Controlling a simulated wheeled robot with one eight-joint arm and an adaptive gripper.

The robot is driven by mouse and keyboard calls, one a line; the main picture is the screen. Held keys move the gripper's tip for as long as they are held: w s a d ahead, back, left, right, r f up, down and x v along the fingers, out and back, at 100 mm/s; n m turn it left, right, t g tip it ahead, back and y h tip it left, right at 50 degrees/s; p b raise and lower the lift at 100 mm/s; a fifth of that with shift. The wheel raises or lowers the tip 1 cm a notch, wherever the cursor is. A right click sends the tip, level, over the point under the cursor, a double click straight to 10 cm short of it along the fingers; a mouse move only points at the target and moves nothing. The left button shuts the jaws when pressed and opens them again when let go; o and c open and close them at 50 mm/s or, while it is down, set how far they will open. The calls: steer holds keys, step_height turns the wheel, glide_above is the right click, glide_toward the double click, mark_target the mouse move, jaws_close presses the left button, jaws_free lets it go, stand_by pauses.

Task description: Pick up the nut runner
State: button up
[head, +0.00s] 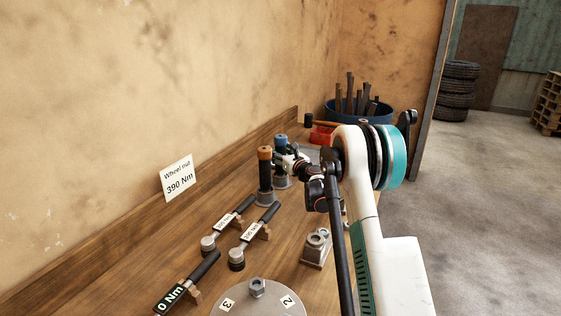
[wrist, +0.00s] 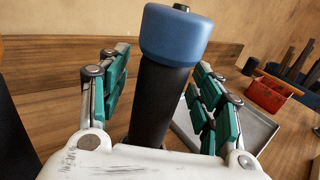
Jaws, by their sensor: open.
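Two upright tools with black grips and grey bases, the likely nut runners, stand on the wooden bench. One has a blue cap (head: 281,140) and one an orange-brown cap (head: 265,154). My gripper (head: 291,160) is at the blue-capped tool and hides part of its grip. In the wrist view, the blue-capped tool (wrist: 165,95) rises between the spread green-padded fingers of my gripper (wrist: 160,80). The fingers are open, one on each side, with visible gaps to the grip. Its lower end is hidden behind my gripper's palm in that view.
Torque wrenches (head: 252,235) lie on rests at the front left. A grey disc (head: 258,298) and a metal block (head: 317,246) are nearby. A grey tray (wrist: 245,130) and red bin (wrist: 268,95) sit beyond the tool. The wall borders the bench on the left.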

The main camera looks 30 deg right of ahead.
jaws_close()
